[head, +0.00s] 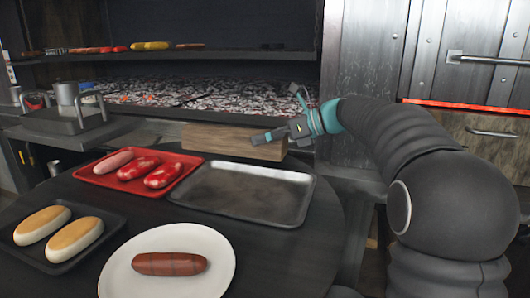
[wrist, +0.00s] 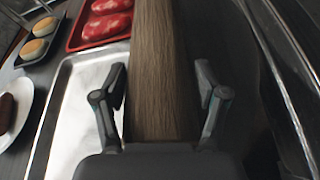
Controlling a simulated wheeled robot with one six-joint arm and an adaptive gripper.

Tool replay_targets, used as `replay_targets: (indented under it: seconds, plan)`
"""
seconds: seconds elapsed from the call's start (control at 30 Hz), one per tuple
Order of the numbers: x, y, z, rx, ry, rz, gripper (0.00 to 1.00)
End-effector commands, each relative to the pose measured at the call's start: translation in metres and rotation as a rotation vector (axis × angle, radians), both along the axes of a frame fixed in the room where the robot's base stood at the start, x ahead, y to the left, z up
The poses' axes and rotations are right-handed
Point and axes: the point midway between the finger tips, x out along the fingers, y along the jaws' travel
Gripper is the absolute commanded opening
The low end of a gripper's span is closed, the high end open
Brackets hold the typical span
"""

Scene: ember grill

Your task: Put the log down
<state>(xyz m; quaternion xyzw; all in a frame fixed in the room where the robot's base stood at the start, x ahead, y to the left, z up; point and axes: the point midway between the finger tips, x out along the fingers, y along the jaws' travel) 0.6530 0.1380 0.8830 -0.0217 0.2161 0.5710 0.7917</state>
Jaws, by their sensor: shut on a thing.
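The log (head: 225,142) is a long, squared piece of brown wood. My gripper (head: 275,135) is shut on it, near its right end in the head view. In the wrist view the log (wrist: 158,70) runs lengthwise between the two fingers of my gripper (wrist: 160,100). In the head view the log is level, behind the empty metal tray and in front of the grill's ember bed. I cannot tell whether its underside touches anything.
On the round dark table (head: 300,265) are an empty metal tray (head: 250,190), a red tray (head: 95,179) with sausages and meat, a dark tray (head: 30,258) with two buns and a white plate (head: 122,285) with a sausage. The grill's embers (head: 225,92) lie behind.

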Motion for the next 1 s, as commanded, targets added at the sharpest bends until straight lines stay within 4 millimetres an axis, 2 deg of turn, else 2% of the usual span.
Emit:
replay_targets:
  seconds: [0.27,0.5,0.53,0.6,0.63,1.0]
  plan:
    - [-0.001,-0.001,-0.032,0.002,-0.001,0.0,0.03]
    - [-0.001,-0.001,-0.034,0.001,-0.002,-0.001,0.03]
    - [0.0,-0.001,-0.037,-0.001,0.001,0.0,0.77]
    - [0.0,-0.001,-0.037,-0.001,0.001,0.0,0.94]
    - [0.0,-0.001,-0.037,-0.001,0.001,0.0,0.98]
    - [-0.001,-0.003,-0.035,0.0,0.001,0.0,0.98]
